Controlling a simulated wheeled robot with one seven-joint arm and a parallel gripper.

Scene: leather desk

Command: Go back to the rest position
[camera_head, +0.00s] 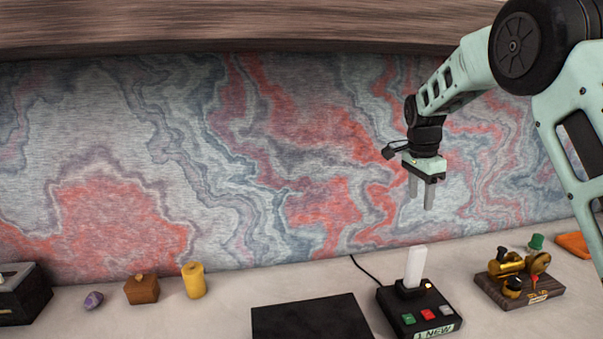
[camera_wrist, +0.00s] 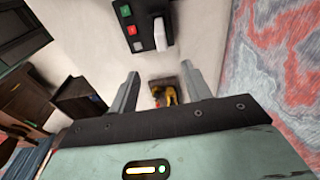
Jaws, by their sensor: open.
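My gripper (camera_head: 421,207) hangs in the air above the desk, in front of the patterned wall, with its fingers pointing down. It is open, and nothing shows between the fingers. In the wrist view my gripper (camera_wrist: 163,88) shows its two fingers spread apart. The black control box (camera_head: 420,306) with a white upright lever (camera_head: 415,266) and green, red and grey buttons stands on the desk (camera_head: 230,310) below my gripper. The box also shows at the top of the wrist view (camera_wrist: 139,24). My gripper is well clear of everything on the desk.
A wooden base with brass parts (camera_head: 518,292) stands right of the box, an orange item (camera_head: 574,244) beyond it. A black flat panel (camera_head: 312,318) lies left. A yellow cylinder (camera_head: 194,281), small wooden box (camera_head: 141,290), purple stone (camera_head: 93,300) and dark box (camera_head: 22,294) stand far left. A wooden shelf (camera_head: 230,27) overhangs.

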